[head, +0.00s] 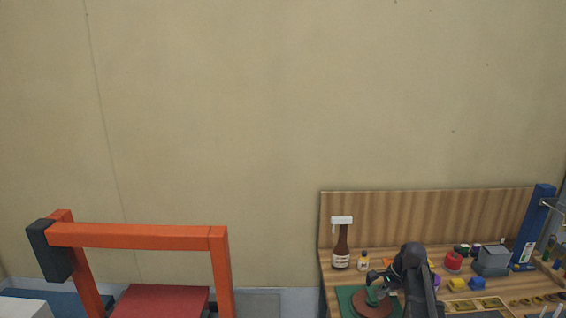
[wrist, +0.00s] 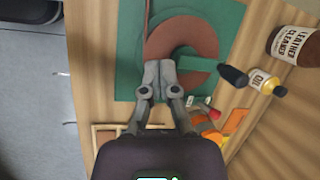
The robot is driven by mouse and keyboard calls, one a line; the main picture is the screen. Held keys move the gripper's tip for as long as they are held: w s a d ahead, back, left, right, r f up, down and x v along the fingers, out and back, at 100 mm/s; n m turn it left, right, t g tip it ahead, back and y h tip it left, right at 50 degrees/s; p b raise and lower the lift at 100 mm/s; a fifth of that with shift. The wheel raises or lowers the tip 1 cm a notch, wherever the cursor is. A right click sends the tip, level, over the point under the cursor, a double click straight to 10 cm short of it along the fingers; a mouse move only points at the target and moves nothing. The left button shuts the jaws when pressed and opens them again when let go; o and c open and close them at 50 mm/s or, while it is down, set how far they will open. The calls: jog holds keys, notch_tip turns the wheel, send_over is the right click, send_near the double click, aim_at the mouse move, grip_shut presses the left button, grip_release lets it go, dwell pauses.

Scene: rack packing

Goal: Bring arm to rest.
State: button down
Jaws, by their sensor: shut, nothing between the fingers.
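My gripper (wrist: 158,78) is shut and empty in the wrist view. Its fingertips are over a brown ring-shaped piece (wrist: 165,42) on a green mat (wrist: 124,70); I cannot tell whether they touch it. In the head view the dark end of my arm stands over the workbench, beside the same brown round piece (head: 372,305) on the green mat (head: 347,299).
A brown cleaner bottle (head: 341,250) and a small oil bottle (head: 362,262) stand behind the mat. Coloured blocks, a red roll (head: 453,262) and a grey box (head: 492,258) crowd the bench's right. An orange frame (head: 140,237) stands at left.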

jog(key=s+a+f+n+g+h+b, duration=0.1)
jog(key=s+a+f+n+h, duration=0.1)
jog(key=s+a+n, duration=1.2)
jog(key=shift+s+f+n+g+h, duration=0.3)
jog(key=shift+s+n+h, duration=0.1)
jog(key=shift+s+h, duration=0.65)
